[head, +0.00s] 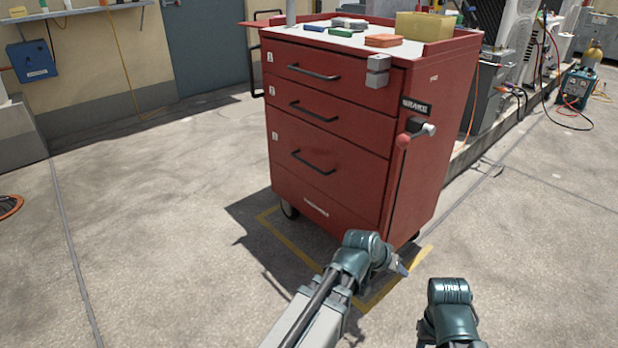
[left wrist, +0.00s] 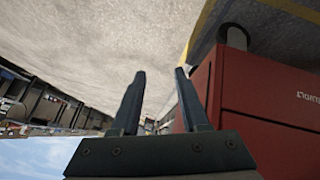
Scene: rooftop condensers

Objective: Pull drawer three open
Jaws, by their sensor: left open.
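The red tool cart (head: 445,130) stands on the paving with its drawer fronts facing left of me. Drawer three (head: 350,175), the lowest and tallest of the handled fronts, looks closed flush. Its black bar handle (head: 313,163) runs across it. My left gripper (head: 401,266) is low, near the cart's bottom front corner, well below and right of that handle. In the left wrist view its jaws (left wrist: 160,75) are apart with nothing between them, and the cart's red side (left wrist: 270,95) is just right of them. My right gripper is not visible.
A brake lever with a red knob (head: 403,141) sticks out from the cart's right side. A grey latch block (head: 377,71) sits at the top drawer's right corner. Paving left of the cart (head: 150,220) is clear.

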